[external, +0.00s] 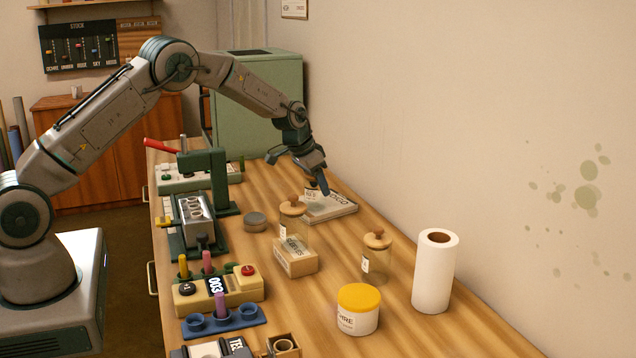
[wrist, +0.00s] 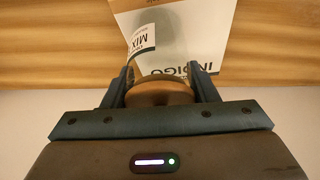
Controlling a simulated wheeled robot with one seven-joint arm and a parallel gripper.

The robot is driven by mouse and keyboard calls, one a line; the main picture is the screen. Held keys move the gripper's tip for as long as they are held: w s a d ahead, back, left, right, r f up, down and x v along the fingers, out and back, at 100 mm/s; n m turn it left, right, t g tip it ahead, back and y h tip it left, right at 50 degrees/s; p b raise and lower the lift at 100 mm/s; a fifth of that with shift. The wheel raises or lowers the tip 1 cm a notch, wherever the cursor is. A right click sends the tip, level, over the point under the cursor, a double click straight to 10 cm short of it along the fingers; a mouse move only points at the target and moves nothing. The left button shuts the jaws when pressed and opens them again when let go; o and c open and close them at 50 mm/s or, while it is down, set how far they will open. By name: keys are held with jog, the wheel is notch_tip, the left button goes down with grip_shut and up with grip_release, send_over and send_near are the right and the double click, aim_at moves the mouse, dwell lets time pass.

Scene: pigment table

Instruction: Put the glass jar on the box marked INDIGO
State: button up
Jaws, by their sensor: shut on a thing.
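My gripper (external: 321,186) is over the pale flat box marked INDIGO (external: 340,211) near the wall side of the table. In the wrist view the fingers (wrist: 161,82) are shut on the brown round lid (wrist: 160,93) of a glass jar. Its clear body and a white MIX label (wrist: 143,42) show beyond the lid, against the box (wrist: 205,55) with its INDIGO lettering. In the external view the held jar is hard to make out, and I cannot tell whether its base touches the box.
A further jar (external: 377,241), a yellow-lidded tub (external: 358,311) and a paper roll (external: 435,272) stand nearer the front. A grey puck (external: 255,222) and a green press (external: 218,178) lie left.

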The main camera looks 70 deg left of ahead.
jog(key=shift+f, duration=0.1)
jog(key=o, duration=1.1)
